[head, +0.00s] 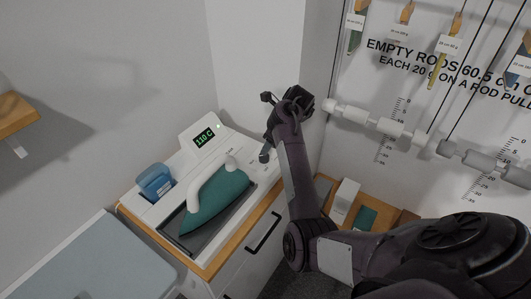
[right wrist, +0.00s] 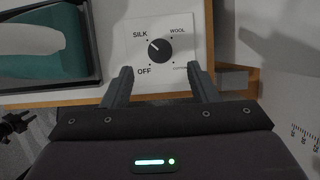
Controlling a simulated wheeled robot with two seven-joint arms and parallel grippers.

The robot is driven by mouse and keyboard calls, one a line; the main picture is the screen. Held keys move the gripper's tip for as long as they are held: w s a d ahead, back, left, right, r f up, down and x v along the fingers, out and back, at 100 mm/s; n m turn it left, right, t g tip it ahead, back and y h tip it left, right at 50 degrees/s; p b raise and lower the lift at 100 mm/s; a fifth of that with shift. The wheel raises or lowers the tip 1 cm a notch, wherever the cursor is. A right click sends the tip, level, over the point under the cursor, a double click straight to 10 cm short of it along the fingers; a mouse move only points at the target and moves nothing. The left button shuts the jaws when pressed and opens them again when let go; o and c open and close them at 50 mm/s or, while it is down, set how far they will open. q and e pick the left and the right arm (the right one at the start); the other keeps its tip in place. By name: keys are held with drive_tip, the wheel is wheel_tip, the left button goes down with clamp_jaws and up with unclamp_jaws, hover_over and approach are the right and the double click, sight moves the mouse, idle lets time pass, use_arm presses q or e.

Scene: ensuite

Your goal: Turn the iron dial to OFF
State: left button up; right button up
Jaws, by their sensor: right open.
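The iron dial (right wrist: 159,50) is a round black knob on a white panel marked SILK, WOOL and OFF. Its pale mark points up and left, towards SILK; OFF is at its lower left. My right gripper (right wrist: 159,74) is open, its fingers apart below the dial in the right wrist view, with nothing between them. In the head view my right gripper (head: 267,143) is at the right end of the white ironing station (head: 156,213). The teal iron (head: 217,198) rests on its dark plate there. I cannot make out the dial in the head view. My left gripper is out of view.
A display (head: 204,138) reading 110 C stands behind the iron, and a blue container (head: 156,181) is at its left. A wooden edge and a drawer handle (head: 264,232) run along the front. A wall with weights and rods (head: 380,125) is at the right.

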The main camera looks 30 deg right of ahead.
drive_tip(key=x, duration=0.7)
drive_tip(key=c, duration=1)
drive_tip(key=shift+r+p, duration=0.1)
drive_tip(key=shift+p, duration=0.2)
